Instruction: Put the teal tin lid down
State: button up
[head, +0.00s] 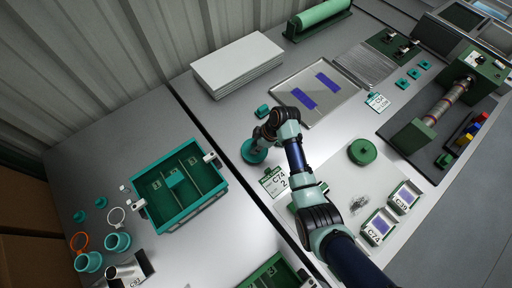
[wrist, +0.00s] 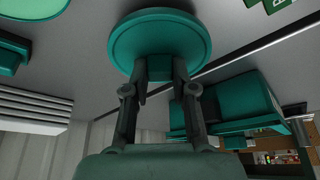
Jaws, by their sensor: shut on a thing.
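The teal tin lid (head: 254,152) is a round disc with a small knob, over the grey bench near the dark gap between the two benches. In the wrist view the lid (wrist: 185,35) shows at the top centre, with its knob between my fingertips. My gripper (head: 264,140) is shut on the knob, and it also shows in the wrist view (wrist: 160,72). I cannot tell whether the lid touches the bench or hangs above it.
A teal divided crate (head: 218,188) stands to the left, across the gap. A small teal block (head: 263,112) and a white sheet stack (head: 240,65) lie behind. A green round piece (head: 362,152) is to the right.

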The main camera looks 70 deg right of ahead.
notch_tip(320, 180, down, 3)
jog(key=shift+r, duration=0.25)
jog(key=o, duration=0.9)
jog(key=shift+f, duration=0.2)
jog(key=shift+o, duration=0.2)
jog(key=shift+r, duration=0.4)
jog(key=p+v, duration=0.3)
jog(key=v, duration=0.8)
jog(key=shift+s+r, duration=0.25)
jog(key=shift+s, duration=0.05)
